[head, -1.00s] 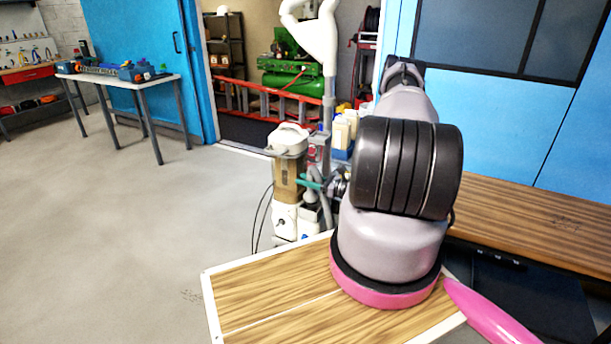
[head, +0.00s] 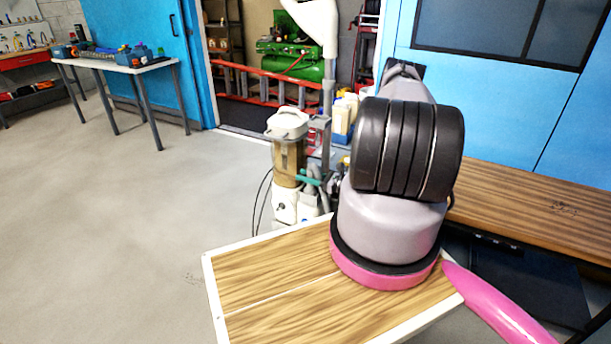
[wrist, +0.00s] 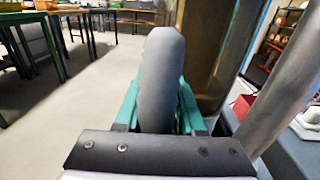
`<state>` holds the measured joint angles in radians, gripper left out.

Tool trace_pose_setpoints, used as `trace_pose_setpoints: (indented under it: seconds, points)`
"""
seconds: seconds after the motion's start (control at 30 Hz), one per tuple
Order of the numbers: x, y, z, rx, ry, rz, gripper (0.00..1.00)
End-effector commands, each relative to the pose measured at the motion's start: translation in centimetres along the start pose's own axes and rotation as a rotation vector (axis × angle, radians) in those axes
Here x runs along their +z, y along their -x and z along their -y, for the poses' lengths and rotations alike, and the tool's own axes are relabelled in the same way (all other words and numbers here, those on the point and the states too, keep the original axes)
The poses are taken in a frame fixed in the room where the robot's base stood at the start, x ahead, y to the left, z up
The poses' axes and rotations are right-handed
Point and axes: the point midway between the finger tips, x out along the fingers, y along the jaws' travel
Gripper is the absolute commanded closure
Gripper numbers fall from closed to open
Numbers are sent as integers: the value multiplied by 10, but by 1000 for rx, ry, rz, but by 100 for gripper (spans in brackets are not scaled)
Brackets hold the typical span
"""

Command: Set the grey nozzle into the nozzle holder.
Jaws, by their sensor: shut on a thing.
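The grey nozzle (wrist: 160,80) stands between the teal fingers in the wrist view, its rounded end pointing away from the camera. My gripper (wrist: 160,105) is shut on it. In the head view, my gripper (head: 309,178) shows as a small teal piece left of my arm, in front of the vacuum machine (head: 287,150). The machine's brown canister (wrist: 215,50) stands close to the right of the nozzle in the wrist view. I cannot pick out the nozzle holder in either view. My arm hides part of the area around the machine.
A metal tube (wrist: 285,85) rises at the right in the wrist view. A wooden-topped surface (head: 270,280) lies in front. A wooden bench (head: 520,205) stands at the right, a white table (head: 115,66) at the back left. The floor at left is clear.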

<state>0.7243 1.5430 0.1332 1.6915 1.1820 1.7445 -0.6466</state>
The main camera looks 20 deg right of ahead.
Motion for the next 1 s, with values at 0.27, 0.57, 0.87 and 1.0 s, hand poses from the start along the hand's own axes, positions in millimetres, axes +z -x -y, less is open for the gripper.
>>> trace_pose_setpoints:
  seconds: [0.27, 0.57, 0.87, 1.0]
  points:
    - [0, 0, 0, 0, 0, 0, 100]
    - [0, 0, 0, 0, 0, 0, 27]
    - [0, 26, 1, -4, 0, -1, 27]
    - [0, 56, 1, -5, -1, -1, 27]
